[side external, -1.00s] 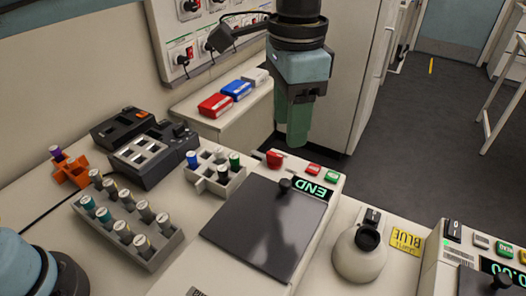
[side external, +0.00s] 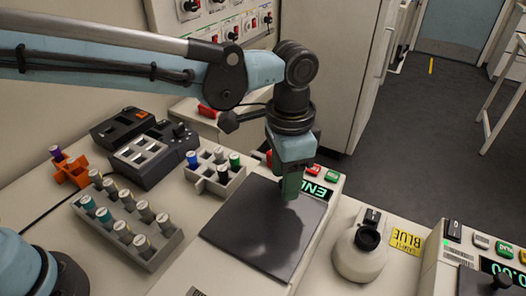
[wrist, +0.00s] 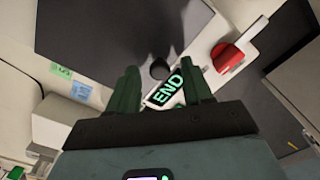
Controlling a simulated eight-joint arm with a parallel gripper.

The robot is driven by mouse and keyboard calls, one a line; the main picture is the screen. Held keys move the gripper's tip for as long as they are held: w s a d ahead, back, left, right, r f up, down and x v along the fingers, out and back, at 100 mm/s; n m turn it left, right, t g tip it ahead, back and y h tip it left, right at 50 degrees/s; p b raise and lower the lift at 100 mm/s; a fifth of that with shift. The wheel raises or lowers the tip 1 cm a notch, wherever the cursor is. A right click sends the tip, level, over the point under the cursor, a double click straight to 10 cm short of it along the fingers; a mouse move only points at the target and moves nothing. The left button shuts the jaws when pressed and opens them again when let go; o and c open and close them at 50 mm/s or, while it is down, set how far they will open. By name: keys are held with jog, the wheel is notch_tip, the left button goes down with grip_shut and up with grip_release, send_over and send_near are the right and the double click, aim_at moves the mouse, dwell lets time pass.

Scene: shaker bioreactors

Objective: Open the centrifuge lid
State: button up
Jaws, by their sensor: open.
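The centrifuge has a dark, flat, closed lid (side external: 262,232) in the side view; the lid also shows in the wrist view (wrist: 110,30). A black knob (wrist: 160,69) stands near the lid's edge beside the green END display (wrist: 168,89). My gripper (side external: 290,192) is over that end of the lid and hides the knob in the side view. In the wrist view the green fingers of my gripper (wrist: 163,78) are apart, with the knob between and just beyond their tips. I cannot tell whether the fingers touch the lid.
A red knob (wrist: 227,57) sits beside the display. A grey rack of vials (side external: 216,172) and a larger vial rack (side external: 128,223) stand left of the lid.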

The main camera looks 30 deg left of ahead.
grip_shut()
dwell(0.4)
send_over(234, 268)
dwell(0.6)
grip_release()
notch_tip(234, 268, up, 12)
dwell(0.9)
